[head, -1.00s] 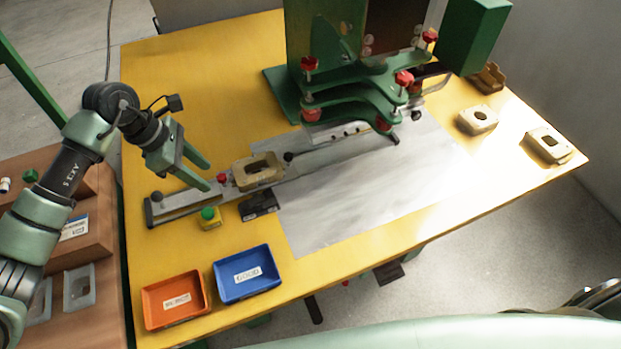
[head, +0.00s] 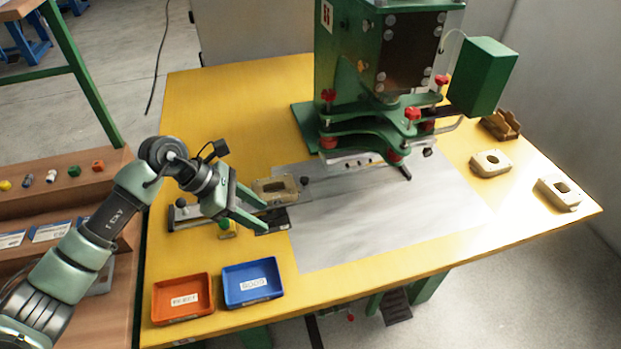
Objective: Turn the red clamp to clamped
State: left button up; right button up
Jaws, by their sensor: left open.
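The small red clamp on the slide rail beside the beige part does not show now; my left gripper covers that spot. The beige part (head: 277,187), with an oval opening, sits on the metal slide rail (head: 184,214). My left gripper (head: 265,216) is open, with its two fingers pointing right, just in front of the beige part in the picture. I cannot tell whether a finger touches the clamp or the part. Nothing shows between the fingers. My right gripper is not in view.
A green press (head: 350,60) with several red knobs stands behind the rail. A yellow-green button box (head: 227,231) is close below my left gripper. An orange tray (head: 182,297) and a blue tray (head: 251,283) lie in front. Loose beige parts (head: 491,164) lie right. The grey sheet (head: 385,220) is clear.

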pick_arm(q)
jog(key=s+d+r+n+t+h, duration=0.2)
jog(key=d+r+n+h, duration=0.4)
jog(key=d+r+h, duration=0.3)
notch_tip(320, 180, up, 3)
jog(key=d+t, duration=0.1)
jog(key=d, duration=0.1)
jog(key=shift+d+t, duration=0.3)
jog(key=shift+t, duration=0.1)
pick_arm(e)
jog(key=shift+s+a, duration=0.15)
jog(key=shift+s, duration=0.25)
pick_arm(q)
jog(key=shift+a+f, duration=0.1)
jog(key=shift+f, duration=0.05)
